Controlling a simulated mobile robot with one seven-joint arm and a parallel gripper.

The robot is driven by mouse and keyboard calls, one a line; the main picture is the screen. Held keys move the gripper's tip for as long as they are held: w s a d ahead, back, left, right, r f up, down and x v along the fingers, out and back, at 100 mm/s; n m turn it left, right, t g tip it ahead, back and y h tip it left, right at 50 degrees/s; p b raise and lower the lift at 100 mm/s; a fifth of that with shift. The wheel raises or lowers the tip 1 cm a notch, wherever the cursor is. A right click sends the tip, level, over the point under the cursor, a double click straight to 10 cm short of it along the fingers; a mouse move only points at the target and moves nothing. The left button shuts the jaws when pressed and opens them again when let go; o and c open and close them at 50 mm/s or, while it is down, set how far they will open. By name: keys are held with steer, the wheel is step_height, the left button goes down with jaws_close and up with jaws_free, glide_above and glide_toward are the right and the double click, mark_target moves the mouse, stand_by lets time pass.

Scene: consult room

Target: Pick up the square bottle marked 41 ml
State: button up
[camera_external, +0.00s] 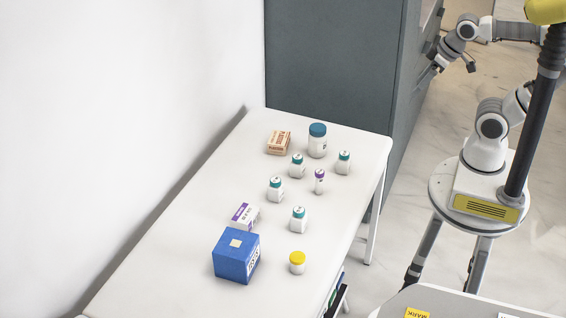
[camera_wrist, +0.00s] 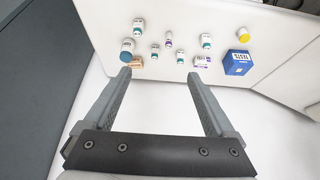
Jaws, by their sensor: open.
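Several small white square bottles with teal caps stand upright on the white table: one at the right (camera_external: 343,163), one near the middle (camera_external: 297,167), one left of it (camera_external: 275,190) and one nearer the front (camera_external: 298,220). They also show in the wrist view, such as the upper-left one (camera_wrist: 138,27) and the right one (camera_wrist: 206,41). Their markings are too small to read, so I cannot tell which is 41 ml. My gripper (camera_external: 443,68) is open and empty, off the table at the upper right. Its two fingers (camera_wrist: 158,75) are spread wide in the wrist view.
A large teal-capped bottle (camera_external: 317,142), brown box (camera_external: 278,143), purple-capped vial (camera_external: 319,182), purple-white box (camera_external: 244,216), blue box (camera_external: 236,258) and yellow-capped jar (camera_external: 297,263) share the table (camera_external: 180,265). A grey cabinet (camera_external: 330,70) stands behind it. The table's front left is bare.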

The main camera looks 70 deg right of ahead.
steer(key=w+d+f+n+g+h+b, duration=0.3)
steer(key=w+d+f+n+b, duration=0.15)
steer(key=f, duration=0.45)
steer(key=w+d+f+n+g+h+b, duration=0.25)
steer(key=w+f+n+b, duration=0.3)
steer(key=f, duration=0.35)
steer(key=n+t+h+b, duration=0.1)
steer(key=n+h+b, duration=0.7)
steer(key=n+b, duration=0.1)
glide_above(343, 152)
steer(key=f, duration=1.5)
steer(key=shift+s+a+f, duration=0.1)
steer(key=shift+a+f, duration=0.2)
steer(key=shift+a, duration=0.1)
steer(key=shift+f, duration=0.25)
step_height(343, 152, down, 4)
steer(key=shift+f+b, duration=0.1)
steer(key=shift+b, duration=0.65)
step_height(343, 152, down, 3)
steer(key=shift+r+b, duration=0.1)
steer(key=shift+b, duration=0.55)
steer(key=x, duration=0.2)
steer(key=shift+d, duration=0.45)
steer(key=shift+r, duration=0.1)
jaws_close()
